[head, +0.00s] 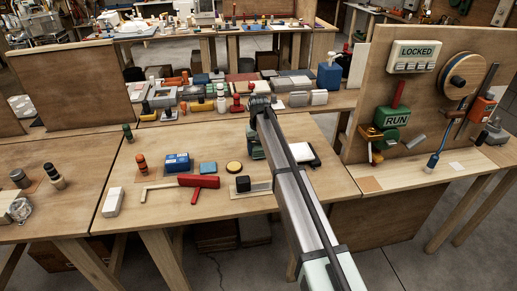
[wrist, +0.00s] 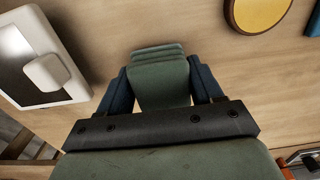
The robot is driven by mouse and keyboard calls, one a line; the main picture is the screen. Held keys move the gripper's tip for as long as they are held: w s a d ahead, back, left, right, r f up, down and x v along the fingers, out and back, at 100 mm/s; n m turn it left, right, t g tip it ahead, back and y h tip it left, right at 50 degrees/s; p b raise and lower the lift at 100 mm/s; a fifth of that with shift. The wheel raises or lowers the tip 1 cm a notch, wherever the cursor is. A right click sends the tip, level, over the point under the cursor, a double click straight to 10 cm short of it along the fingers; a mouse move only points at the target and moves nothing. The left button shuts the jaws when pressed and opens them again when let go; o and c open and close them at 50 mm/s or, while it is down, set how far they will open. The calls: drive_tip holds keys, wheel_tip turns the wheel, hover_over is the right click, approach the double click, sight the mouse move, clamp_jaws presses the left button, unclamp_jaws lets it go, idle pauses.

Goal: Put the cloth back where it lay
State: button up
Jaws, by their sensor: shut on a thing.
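The cloth (wrist: 160,75) looks like a green folded pad with stacked layers at its far edge. In the wrist view it sits between the two dark blue fingers of my gripper (wrist: 160,88), which is shut on it. Pale wood lies beneath; I cannot tell whether the cloth touches it. In the head view my arm covers most of the gripper; a green patch (head: 256,148) shows left of the arm, and I cannot tell whether it is cloth or gripper.
A yellow disc (head: 234,166) and a blue pad (head: 208,168) lie left of the gripper, and a white-edged tray (head: 303,153) lies right. A red tool (head: 198,181) and a black block (head: 243,184) are nearer the front. Bare wood (head: 300,125) shows behind the tray.

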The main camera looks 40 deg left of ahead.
sight(258, 146)
drive_tip(key=shift+f, duration=0.55)
idle(0.4)
drive_tip(key=o, duration=1.5)
drive_tip(key=shift+c, duration=0.2)
drive_tip(key=shift+r, duration=0.1)
wheel_tip(258, 146, up, 14)
